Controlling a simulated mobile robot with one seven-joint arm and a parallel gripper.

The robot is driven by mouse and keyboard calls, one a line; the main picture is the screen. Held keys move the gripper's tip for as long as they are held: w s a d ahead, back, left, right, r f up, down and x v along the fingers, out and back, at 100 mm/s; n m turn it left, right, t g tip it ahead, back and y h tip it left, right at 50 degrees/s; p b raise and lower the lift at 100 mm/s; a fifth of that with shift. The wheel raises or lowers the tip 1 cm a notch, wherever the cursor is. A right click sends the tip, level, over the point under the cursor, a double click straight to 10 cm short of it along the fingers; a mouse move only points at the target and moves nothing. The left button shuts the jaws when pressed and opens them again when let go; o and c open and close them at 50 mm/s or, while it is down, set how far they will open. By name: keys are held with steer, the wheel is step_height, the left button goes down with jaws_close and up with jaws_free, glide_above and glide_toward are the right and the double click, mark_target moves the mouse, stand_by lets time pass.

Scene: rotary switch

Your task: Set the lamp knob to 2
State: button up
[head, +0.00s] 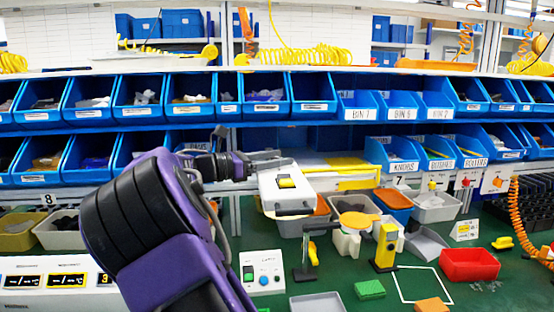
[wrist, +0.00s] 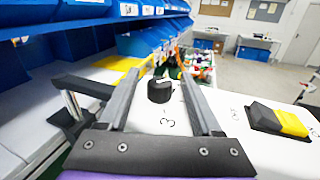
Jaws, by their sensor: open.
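A black round knob (wrist: 159,90) stands on a white box (wrist: 190,122), with a short white mark on its top toward the far side. A printed "3" lies on the near side of the knob; which number the mark points to is not readable. My gripper (wrist: 161,76) is open, one finger on each side of the knob, with a gap visible on both sides. In the head view, my gripper (head: 268,160) is at the far edge of the white box (head: 287,200); the knob is hidden there.
A yellow and black rocker switch (wrist: 281,120) sits on the same box, right of the knob. Blue bins (head: 262,97) line the shelves behind. A small control box with a blue knob (head: 264,281) and a yellow stand (head: 385,246) are on the green table.

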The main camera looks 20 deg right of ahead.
steer(key=shift+d, duration=0.25)
steer(key=shift+c, duration=0.2)
jaws_close()
steer(key=shift+g, duration=0.5)
steer(key=m+g+p, duration=0.1)
steer(key=m+g, duration=0.1)
steer(key=shift+g, duration=0.3)
steer(key=shift+m+g+y, duration=0.8)
steer(key=shift+m+g, duration=0.9)
steer(key=shift+g, duration=0.7)
steer(key=shift+m+g, duration=0.3)
steer(key=shift+g, duration=0.1)
